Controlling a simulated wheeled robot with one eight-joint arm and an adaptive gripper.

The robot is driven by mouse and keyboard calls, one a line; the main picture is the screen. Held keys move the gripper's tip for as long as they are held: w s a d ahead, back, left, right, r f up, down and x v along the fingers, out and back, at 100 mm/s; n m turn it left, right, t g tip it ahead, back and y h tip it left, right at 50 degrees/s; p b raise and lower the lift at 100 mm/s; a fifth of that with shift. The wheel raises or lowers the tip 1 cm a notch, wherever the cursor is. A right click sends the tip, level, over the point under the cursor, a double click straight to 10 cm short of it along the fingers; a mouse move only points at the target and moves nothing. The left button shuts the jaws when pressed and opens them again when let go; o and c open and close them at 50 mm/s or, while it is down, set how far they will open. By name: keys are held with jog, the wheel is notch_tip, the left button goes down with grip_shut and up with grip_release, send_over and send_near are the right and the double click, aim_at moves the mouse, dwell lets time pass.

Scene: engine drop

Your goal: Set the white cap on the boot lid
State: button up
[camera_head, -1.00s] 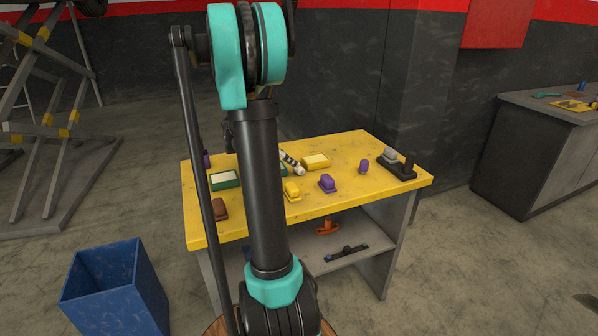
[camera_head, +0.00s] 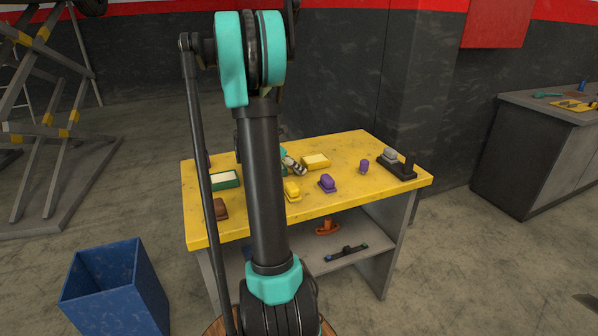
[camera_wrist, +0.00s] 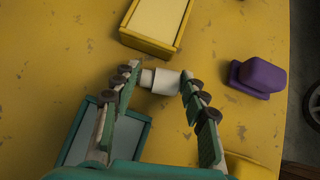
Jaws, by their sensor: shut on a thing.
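My gripper (camera_wrist: 160,88) shows in the wrist view with its two green, dark-padded fingers closed around a small white cap (camera_wrist: 166,82). The cap lies sideways between the fingertips, over the yellow tabletop. I cannot tell whether it touches the table. I cannot pick out the boot lid for certain in either view.
The yellow table (camera_head: 345,145) holds a yellow tray (camera_head: 315,162), a green tray (camera_head: 225,181), a purple block (camera_head: 327,183), a yellow block (camera_head: 291,191), a brown block (camera_head: 220,208) and a black stand (camera_head: 405,172). A blue bin (camera_head: 115,290) stands at the front left.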

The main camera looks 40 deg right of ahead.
jog(key=c, duration=0.4)
jog(key=shift+o, duration=0.2)
jog(key=shift+r, duration=0.1)
